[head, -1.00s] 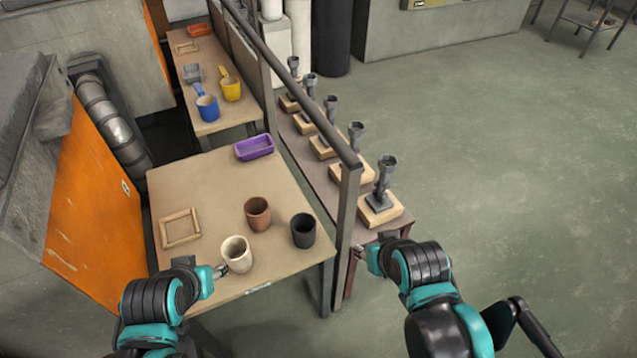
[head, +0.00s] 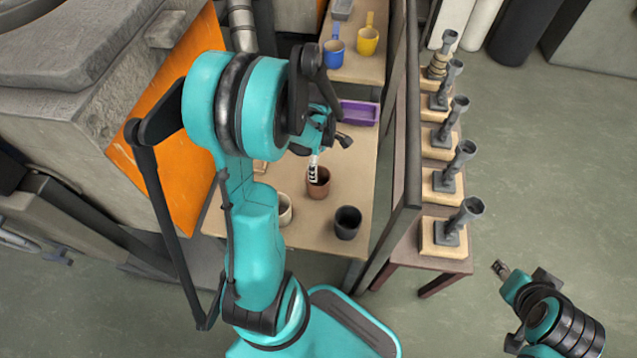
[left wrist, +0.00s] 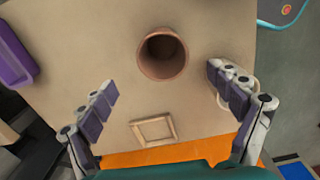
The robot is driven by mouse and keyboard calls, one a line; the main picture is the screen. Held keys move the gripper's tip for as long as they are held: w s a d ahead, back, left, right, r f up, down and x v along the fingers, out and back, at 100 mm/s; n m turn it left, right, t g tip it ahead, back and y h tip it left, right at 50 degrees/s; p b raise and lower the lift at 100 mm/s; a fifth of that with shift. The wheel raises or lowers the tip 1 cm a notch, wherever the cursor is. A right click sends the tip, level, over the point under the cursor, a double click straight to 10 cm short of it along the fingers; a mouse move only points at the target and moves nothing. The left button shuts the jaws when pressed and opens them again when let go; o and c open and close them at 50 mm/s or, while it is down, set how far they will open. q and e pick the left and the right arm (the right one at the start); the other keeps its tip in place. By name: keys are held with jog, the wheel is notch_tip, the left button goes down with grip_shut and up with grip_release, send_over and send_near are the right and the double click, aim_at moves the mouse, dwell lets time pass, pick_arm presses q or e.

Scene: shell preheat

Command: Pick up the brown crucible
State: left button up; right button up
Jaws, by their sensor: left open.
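The brown crucible (head: 319,189) stands upright on the table (head: 327,234) in the head view, between the purple tray and the white and black crucibles. My left gripper (head: 313,168) hangs over it from above. In the left wrist view the brown crucible (left wrist: 162,70) shows its open, empty mouth, ahead of the fingertips and roughly centred between them. The left fingers (left wrist: 160,92) are spread wide with nothing between them; contact with the crucible does not show. My right gripper (head: 502,270) is at the lower right, away from the table; its jaws are too small to judge.
The white crucible (head: 284,213), partly behind my left arm, and the black crucible (head: 347,222) stand nearby. A purple tray (head: 359,113) lies behind. A wooden frame (left wrist: 153,131) lies on the table. A dark partition (head: 408,170) borders the table's right side, with several moulds beyond.

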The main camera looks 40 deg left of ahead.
aim_at(318, 191)
pick_arm(q)
notch_tip(318, 191, down, 7)
jog(key=b, duration=0.4)
jog(key=shift+s+d+f, duration=0.1)
jog(key=shift+s+f, duration=0.05)
jog(key=shift+f, duration=0.5)
jog(key=shift+r, duration=0.15)
jog(key=shift+c, duration=0.6)
jog(key=c, duration=1.9)
